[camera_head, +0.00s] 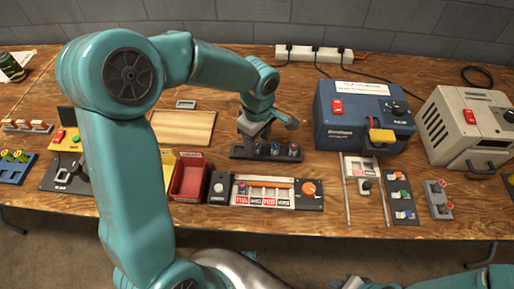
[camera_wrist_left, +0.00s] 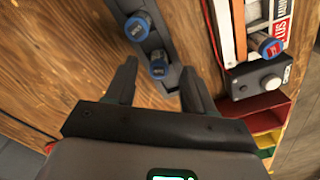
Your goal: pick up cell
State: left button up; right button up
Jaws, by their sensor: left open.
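A dark cell rack (camera_head: 238,151) stands near the middle of the table, with blue-topped cells (camera_head: 275,149) upright in it. In the left wrist view two blue-ended cells show in the rack, a farther one (camera_wrist_left: 138,27) and a nearer one (camera_wrist_left: 157,66). My left gripper (camera_head: 254,137) is over the rack's left half, pointing down. In the left wrist view its open fingers (camera_wrist_left: 159,67) have the nearer cell in the gap between their tips; I cannot tell how far below them it lies. My right gripper is out of view.
A panel with an orange strip (camera_head: 270,184) and a red bin (camera_head: 188,179) stand in front of the rack; another blue-ended cell (camera_wrist_left: 268,45) sits on the panel. A blue charger box (camera_head: 345,125) is to the right. A wooden board (camera_head: 184,128) lies left.

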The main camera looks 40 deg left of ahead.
pick_arm(q)
jog(key=shift+f, duration=0.65)
grip_shut()
jog(key=shift+r, duration=0.1)
